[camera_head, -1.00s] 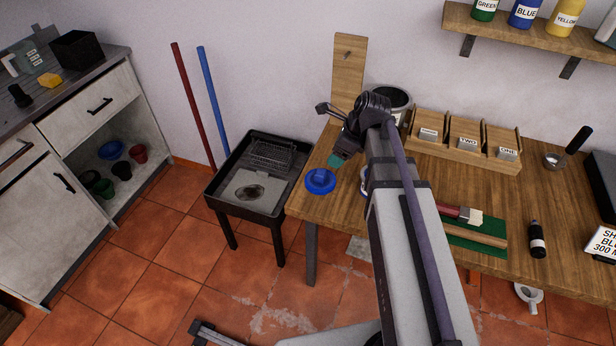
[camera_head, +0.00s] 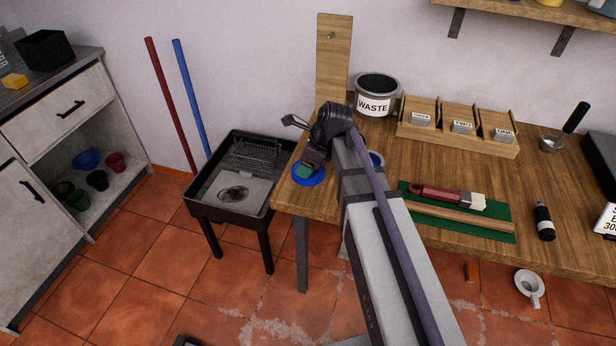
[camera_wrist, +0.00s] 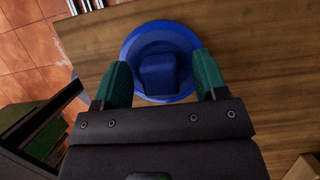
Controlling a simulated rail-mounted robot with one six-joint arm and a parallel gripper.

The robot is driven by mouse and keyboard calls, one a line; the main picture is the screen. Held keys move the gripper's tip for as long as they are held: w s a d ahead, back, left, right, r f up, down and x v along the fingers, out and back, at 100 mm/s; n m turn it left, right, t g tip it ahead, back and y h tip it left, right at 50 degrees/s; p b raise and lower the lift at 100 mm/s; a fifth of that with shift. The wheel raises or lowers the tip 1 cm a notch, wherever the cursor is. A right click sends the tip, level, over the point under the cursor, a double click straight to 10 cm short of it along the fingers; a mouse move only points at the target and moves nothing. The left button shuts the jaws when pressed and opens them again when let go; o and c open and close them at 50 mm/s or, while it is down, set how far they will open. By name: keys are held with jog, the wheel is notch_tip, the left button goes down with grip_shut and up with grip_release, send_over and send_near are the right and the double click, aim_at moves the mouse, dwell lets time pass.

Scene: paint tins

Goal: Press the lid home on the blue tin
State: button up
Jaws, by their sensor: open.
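The blue lid (camera_head: 312,182) is a round disc with a raised block-like knob, near the left front corner of the wooden table. It also shows in the wrist view (camera_wrist: 158,41), with its knob between my fingertips. My gripper (camera_wrist: 162,75) is open, with its green fingers on either side of the knob and a gap visible at each side. In the head view my gripper (camera_head: 307,168) is right over the lid and covers part of it. A tin with a blue edge (camera_head: 377,159), probably the blue tin, is mostly hidden behind my arm.
A waste bin (camera_head: 374,104) and a wooden rack of blocks (camera_head: 459,143) stand at the table's back. A brush (camera_head: 447,196) lies on a green mat (camera_head: 508,229) to the right. A black tray stand (camera_head: 250,213) is left of the table.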

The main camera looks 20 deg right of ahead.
jog(key=shift+r, duration=0.15)
jog(key=c, duration=1)
notch_tip(320, 180, up, 10)
jog(key=p, duration=1)
